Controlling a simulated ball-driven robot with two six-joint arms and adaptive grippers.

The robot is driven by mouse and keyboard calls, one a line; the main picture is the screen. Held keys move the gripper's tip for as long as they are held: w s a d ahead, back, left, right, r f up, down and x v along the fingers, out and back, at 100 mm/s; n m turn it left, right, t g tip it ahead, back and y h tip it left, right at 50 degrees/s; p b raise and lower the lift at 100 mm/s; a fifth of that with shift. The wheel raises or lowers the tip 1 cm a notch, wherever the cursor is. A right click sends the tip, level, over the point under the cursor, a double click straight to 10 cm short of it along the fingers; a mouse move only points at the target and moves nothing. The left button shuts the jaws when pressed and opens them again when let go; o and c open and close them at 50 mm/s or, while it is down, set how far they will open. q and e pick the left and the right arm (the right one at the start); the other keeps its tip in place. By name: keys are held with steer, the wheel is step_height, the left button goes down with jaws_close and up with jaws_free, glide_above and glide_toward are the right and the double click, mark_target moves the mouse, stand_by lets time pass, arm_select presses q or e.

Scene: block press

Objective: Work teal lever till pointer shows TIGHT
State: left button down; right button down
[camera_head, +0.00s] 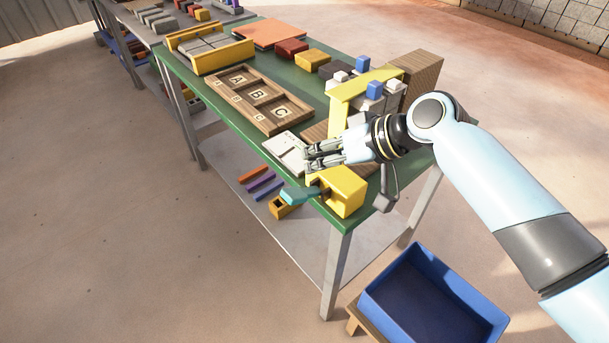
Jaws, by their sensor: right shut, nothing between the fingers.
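The teal lever (296,194) sticks out to the left from a yellow housing (349,190) at the table's near corner. My right gripper (309,157) comes in from the right and is shut and empty. Its fingertips are above and slightly behind the lever in the picture, over the edge of a white plate (285,151); I see no grip on the lever. The pointer and the word TIGHT cannot be made out. My gripper and wrist hide part of the press behind them. My left gripper is out of view.
A yellow press frame (356,87) with white and blue blocks stands behind my wrist. A wooden tray (238,78) marked A, B, C lies on the green table. A blue bin (432,302) stands below on the right. Coloured bars lie on the lower shelf (300,237).

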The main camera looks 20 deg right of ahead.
mark_target(305, 193)
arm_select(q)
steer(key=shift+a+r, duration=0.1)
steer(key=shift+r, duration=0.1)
arm_select(e)
steer(key=shift+a+f, duration=0.4)
steer(key=shift+f, duration=0.3)
steer(key=shift+a+f, duration=0.35)
steer(key=shift+f, duration=0.35)
steer(key=shift+a+f, duration=0.4)
steer(key=shift+f, duration=0.3)
